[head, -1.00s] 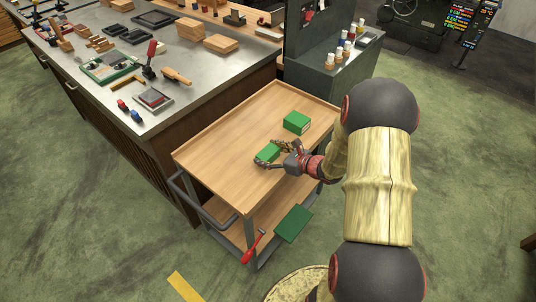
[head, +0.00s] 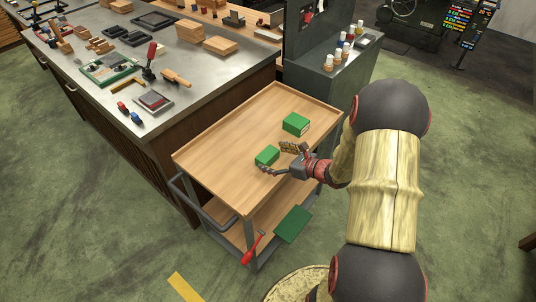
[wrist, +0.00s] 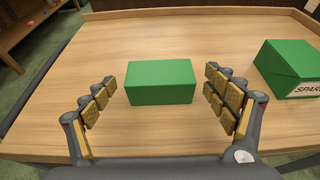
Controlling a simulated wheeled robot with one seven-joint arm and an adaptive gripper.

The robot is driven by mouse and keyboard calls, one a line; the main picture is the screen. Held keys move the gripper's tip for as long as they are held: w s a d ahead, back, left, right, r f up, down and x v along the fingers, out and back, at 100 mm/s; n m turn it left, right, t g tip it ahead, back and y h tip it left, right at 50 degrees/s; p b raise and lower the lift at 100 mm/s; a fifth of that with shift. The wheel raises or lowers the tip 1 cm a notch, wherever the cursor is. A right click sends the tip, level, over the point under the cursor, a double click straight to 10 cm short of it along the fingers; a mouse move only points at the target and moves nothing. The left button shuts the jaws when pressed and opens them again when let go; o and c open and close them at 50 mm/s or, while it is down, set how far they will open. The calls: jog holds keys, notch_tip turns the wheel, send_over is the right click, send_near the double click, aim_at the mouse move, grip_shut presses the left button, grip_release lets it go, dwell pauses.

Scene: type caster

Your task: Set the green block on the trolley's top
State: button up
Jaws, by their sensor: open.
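A plain green block (head: 267,156) rests on the wooden top of the trolley (head: 225,150), near the middle of its near part. In the wrist view the green block (wrist: 160,82) lies between and slightly beyond my two open fingers, with gaps on both sides. My gripper (head: 278,158) is open and empty just to the right of the block in the head view. It also shows in the wrist view (wrist: 165,100), its padded fingers apart and not touching the block.
A green box (head: 296,123) with a white label reading "SPAR…" stands farther back on the trolley top. The lower shelf holds a green item (head: 293,224) and a red-handled tool (head: 253,247). A cluttered metal workbench (head: 185,108) stands behind left. The trolley top's left part is bare.

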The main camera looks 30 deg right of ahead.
jog(key=p+v, duration=0.2)
jog(key=v, duration=0.7)
jog(key=s+a+r+n+g+y, duration=0.2)
jog(key=a+r+n+g, duration=0.3)
jog(key=a+n, duration=0.4)
jog(key=s+a+r+n+g+y, duration=0.1)
jog(key=s+a+r+n+g, duration=0.15)
jog(key=a+r+n, duration=0.6)
jog(key=s+a+r+n+h, duration=0.3)
jog(key=s+r+n+h, duration=0.4)
jog(key=s+r+n, duration=0.3)
jog(key=s+n, duration=0.2)
jog(key=n, duration=0.2)
jog(key=shift+s+r+h, duration=0.25)
jog(key=shift+h, duration=0.05)
